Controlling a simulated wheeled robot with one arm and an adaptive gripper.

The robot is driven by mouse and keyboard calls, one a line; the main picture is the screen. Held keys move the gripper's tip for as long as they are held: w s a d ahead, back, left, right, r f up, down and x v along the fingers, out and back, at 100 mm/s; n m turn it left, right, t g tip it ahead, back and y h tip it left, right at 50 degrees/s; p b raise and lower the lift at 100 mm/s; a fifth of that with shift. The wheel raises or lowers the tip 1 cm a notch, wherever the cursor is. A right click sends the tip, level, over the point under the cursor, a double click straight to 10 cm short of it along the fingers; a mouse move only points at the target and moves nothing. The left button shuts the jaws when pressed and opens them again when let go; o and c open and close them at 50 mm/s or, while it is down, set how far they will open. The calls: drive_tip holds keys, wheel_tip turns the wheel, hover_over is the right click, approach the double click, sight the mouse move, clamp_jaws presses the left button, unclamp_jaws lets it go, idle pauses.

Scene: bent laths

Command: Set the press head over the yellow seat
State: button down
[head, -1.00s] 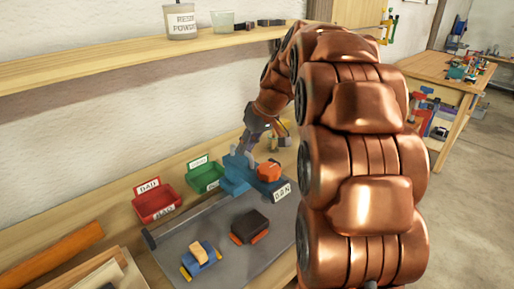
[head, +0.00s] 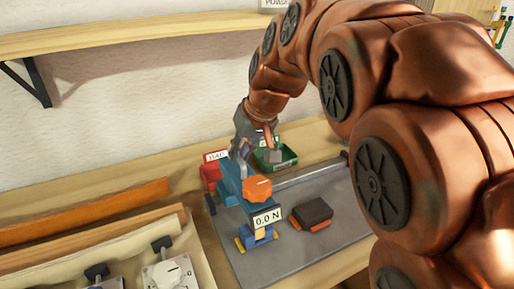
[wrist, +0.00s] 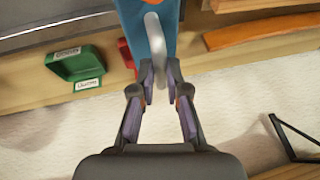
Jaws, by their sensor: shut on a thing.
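The press head (head: 229,180) is a blue carriage with an orange knob (head: 257,188) and a "0.0 N" display (head: 267,218). It stands near the left end of its rail (head: 310,173). The yellow seat (head: 243,243) is a blue block with yellow parts, directly below and in front of the display, which hides part of it. Whether the two line up exactly I cannot tell. My gripper (wrist: 160,88) is shut on the pale curved handle (wrist: 155,35) of the blue press head (wrist: 130,15). In the head view it is behind the press head.
A dark block with orange sides (head: 311,211) sits on the grey plate (head: 345,228) to the right. A red bin (head: 210,175) and a green bin (head: 285,163) stand behind the rail. Orange and wooden laths (head: 95,213) lie at left. A shelf (head: 120,40) runs above.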

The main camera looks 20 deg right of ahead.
drive_tip(key=shift+a, duration=0.2)
drive_tip(key=c, duration=1.2)
unclamp_jaws()
drive_tip(key=shift+a, duration=0.1)
drive_tip(key=shift+s+d+r, duration=0.15)
drive_tip(key=shift+d+r, duration=0.1)
drive_tip(key=shift+r, duration=0.25)
drive_tip(key=v, duration=1.1)
drive_tip(key=shift+a, duration=0.1)
